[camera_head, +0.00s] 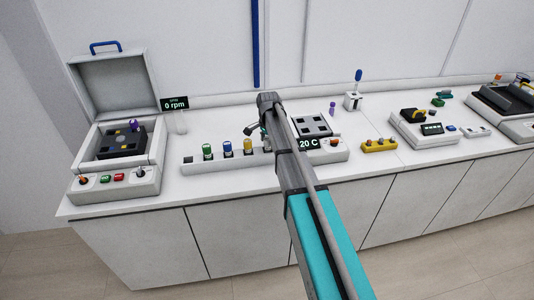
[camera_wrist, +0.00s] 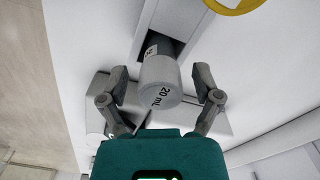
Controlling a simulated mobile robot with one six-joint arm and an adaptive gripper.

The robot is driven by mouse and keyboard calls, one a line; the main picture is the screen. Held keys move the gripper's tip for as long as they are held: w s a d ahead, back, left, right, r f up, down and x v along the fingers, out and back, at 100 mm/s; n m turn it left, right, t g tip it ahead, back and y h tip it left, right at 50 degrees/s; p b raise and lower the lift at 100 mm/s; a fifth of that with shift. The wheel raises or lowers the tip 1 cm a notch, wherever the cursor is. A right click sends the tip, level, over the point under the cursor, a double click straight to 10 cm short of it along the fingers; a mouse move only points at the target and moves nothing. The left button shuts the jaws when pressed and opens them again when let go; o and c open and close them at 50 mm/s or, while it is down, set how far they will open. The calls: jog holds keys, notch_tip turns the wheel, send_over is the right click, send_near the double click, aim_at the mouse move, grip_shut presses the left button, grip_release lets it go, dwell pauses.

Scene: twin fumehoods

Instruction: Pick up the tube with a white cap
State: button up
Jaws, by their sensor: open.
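The tube with a white cap (camera_wrist: 160,82) shows in the wrist view; its pale cap is marked "20 mL". It sits in a dark square slot of the white rack (camera_wrist: 158,17). My gripper (camera_wrist: 160,76) is open, with one finger on each side of the cap; gaps show between the fingers and the cap. In the head view my gripper (camera_head: 258,130) is over the right end of the rack (camera_head: 225,167), and my arm hides much of that end. The white-capped tube cannot be made out clearly there.
Tubes with green (camera_head: 208,148), blue (camera_head: 227,146) and yellow (camera_head: 248,144) caps stand in the same rack. An open centrifuge (camera_head: 115,185) is at left. A device reading 20 C (camera_head: 325,155) and a yellow rack (camera_head: 378,146) are to the right.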

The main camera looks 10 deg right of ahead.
jog(key=shift+f+b, duration=0.45)
jog(key=shift+f, duration=0.35)
jog(key=c, duration=1)
jog(key=shift+c, duration=0.2)
jog(key=shift+r, duration=0.15)
notch_tip(320, 180, up, 10)
jog(key=p, duration=1)
jog(key=shift+f, duration=0.2)
